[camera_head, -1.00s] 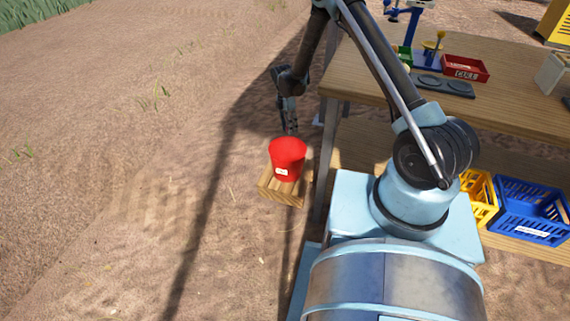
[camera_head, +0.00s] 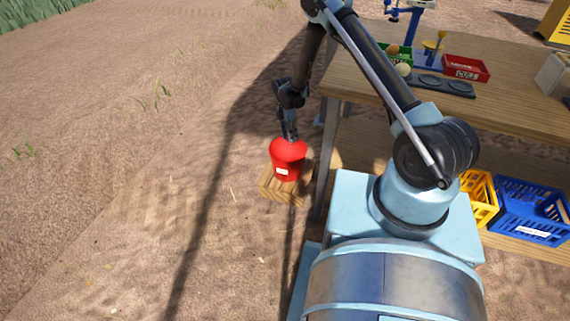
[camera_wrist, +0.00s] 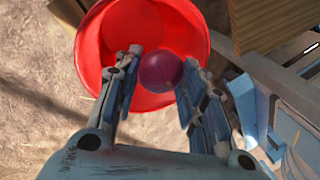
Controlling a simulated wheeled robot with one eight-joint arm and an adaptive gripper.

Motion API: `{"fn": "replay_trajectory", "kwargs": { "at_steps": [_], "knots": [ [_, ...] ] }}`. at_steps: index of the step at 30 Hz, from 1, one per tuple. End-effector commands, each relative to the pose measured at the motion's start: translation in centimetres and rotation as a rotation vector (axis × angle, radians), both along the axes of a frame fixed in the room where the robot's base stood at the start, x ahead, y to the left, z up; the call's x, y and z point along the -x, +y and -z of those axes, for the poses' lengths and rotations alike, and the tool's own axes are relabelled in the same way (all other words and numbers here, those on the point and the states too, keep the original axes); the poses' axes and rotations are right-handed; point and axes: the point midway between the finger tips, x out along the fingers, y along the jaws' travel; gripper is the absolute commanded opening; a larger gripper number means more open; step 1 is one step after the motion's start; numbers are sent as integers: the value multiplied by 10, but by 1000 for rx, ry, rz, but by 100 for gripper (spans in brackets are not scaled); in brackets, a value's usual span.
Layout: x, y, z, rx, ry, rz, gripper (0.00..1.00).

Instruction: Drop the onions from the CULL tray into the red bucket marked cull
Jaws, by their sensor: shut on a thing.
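The red bucket (camera_head: 288,164) with a small white label stands on a wooden block beside the table. My gripper (camera_head: 290,138) points down at the bucket's mouth. In the wrist view the bucket (camera_wrist: 92,52) opens below my gripper (camera_wrist: 162,66), and a purple onion (camera_wrist: 160,72) sits between the two fingertips, shut on it, over the opening. Whether the fingertips are below the rim is hard to tell. The red CULL tray (camera_head: 467,73) is on the table; no onion shows in it from here.
A green tray (camera_head: 405,55) with onions and a dark plate with round recesses (camera_head: 440,86) are on the wooden table (camera_head: 510,107). Yellow (camera_head: 482,200) and blue (camera_head: 530,212) crates stand below it. Bare ground lies left of the bucket.

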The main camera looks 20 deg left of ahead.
Motion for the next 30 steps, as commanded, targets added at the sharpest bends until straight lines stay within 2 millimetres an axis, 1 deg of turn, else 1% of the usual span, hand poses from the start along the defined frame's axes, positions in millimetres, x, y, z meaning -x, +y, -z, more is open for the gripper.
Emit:
{"fn": "replay_trajectory", "kwargs": {
  "at_steps": [1, 2, 3, 5, 15, 19, 23, 30],
  "knots": [
    [0, 0, 0, 0, 0, 0, 14],
    [0, 0, 0, 0, 0, 0, 40],
    [0, 0, 0, 0, 0, 0, 49],
    [0, 0, 0, 0, 0, 0, 61],
    [0, 0, -1, 0, 0, 0, 61],
    [-1, 2, -7, 0, 0, 0, 61],
    [-5, 5, -24, 0, 0, 0, 61],
    [-14, 14, -69, 0, 0, 0, 61]
  ]
}}
